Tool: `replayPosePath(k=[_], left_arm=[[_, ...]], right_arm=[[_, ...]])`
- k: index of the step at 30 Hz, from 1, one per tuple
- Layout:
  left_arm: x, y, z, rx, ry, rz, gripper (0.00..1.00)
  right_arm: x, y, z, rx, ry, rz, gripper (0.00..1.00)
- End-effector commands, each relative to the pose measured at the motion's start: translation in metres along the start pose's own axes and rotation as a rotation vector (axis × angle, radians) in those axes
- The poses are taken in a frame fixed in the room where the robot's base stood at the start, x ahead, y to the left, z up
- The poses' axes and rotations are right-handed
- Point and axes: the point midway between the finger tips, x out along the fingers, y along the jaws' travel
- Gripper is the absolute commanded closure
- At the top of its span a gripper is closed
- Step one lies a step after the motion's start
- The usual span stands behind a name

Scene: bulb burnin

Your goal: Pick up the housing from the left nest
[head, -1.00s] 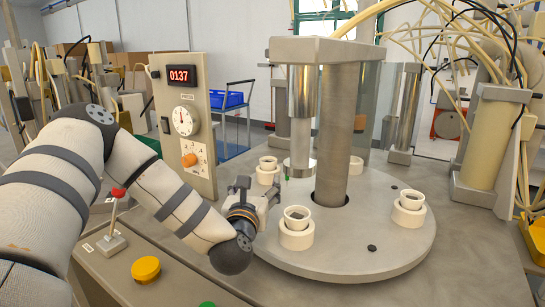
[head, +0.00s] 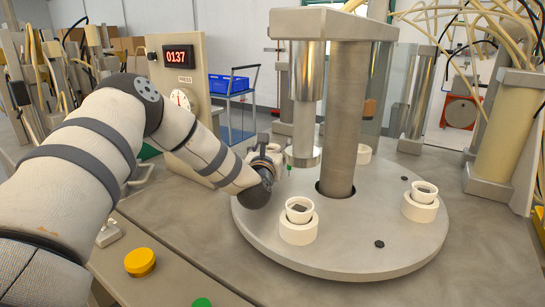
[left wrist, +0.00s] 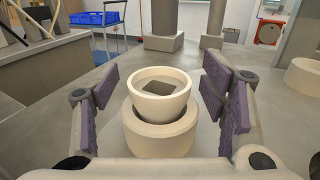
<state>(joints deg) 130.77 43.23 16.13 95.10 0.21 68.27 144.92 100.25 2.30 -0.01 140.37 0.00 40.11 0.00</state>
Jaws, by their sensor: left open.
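The housing (left wrist: 160,103), a cream cup with a dark square in its opening, sits upright in a cream ring-shaped nest (left wrist: 160,138) in the left wrist view. My left gripper (left wrist: 162,88) is open, with one purple-padded finger on each side of the housing and gaps between pads and cup. In the head view the left gripper (head: 264,150) is at the left side of the round plate (head: 345,262), and my arm hides most of that nest and housing. My right gripper is not in view.
Other housings in nests stand at the front (head: 299,222), right (head: 421,204) and back of the plate. A metal press ram (head: 304,100) and column (head: 342,120) stand just right of the gripper. A control panel (head: 185,75) stands behind my arm.

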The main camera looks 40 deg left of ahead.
Motion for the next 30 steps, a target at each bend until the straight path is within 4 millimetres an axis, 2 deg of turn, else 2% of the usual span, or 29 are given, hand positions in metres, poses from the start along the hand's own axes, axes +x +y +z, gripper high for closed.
replayPosePath(k=[4,10,22,30], left_arm=[[0.0,0.0,0.003,-0.002,-0.003,0.0,0.33],[-0.001,0.0,0.003,-0.002,-0.003,0.0,0.78],[-0.001,0.0,0.007,-0.003,-0.005,0.001,0.78],[-0.003,-0.002,0.043,-0.008,-0.013,-0.001,0.79]], right_arm=[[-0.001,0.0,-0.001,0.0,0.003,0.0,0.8],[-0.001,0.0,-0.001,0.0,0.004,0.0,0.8],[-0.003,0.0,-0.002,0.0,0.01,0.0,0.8],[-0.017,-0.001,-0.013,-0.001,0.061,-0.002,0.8]])
